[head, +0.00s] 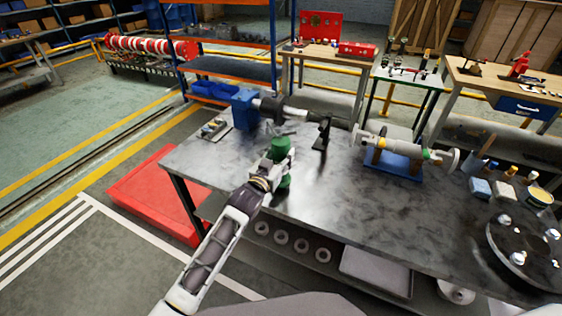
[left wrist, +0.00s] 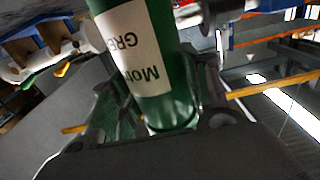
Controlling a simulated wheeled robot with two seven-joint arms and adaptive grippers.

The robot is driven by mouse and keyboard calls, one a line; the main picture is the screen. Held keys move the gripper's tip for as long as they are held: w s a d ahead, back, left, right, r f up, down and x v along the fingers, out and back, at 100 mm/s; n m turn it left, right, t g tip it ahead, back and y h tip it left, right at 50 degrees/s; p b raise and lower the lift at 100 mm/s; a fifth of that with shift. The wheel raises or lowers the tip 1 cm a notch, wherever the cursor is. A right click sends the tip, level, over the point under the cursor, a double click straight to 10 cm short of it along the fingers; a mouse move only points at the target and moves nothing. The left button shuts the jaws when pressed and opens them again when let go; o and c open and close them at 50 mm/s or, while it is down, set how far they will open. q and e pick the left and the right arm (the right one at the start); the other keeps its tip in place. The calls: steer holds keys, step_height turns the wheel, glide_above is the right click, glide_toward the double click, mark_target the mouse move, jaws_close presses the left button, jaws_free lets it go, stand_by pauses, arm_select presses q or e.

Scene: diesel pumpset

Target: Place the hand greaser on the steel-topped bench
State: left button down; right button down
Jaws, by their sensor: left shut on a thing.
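The hand greaser is a green cylinder with a white label, partly printed "GRE", in the left wrist view (left wrist: 180,45). In the head view its green body (head: 284,183) shows below my left gripper (head: 279,160), which is shut on it. The gripper and wrist hide part of it. The greaser is over the left front part of the steel-topped bench (head: 335,195), roughly upright in the head view. I cannot tell whether its lower end touches the top. My right gripper is not in view.
A blue-and-grey pump unit (head: 245,109) and a black upright stand (head: 323,133) are behind the gripper. A shaft assembly on a blue cradle (head: 393,165) lies to the right. A round flange plate (head: 522,248) is at the far right. The bench middle is clear.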

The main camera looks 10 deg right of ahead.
arm_select(q)
steer(key=shift+f, duration=1.1)
steer(key=shift+f, duration=0.1)
steer(key=c, duration=0.7)
jaws_free()
steer(key=shift+f, duration=0.25)
steer(key=shift+r, duration=0.15)
steer(key=shift+v, duration=6)
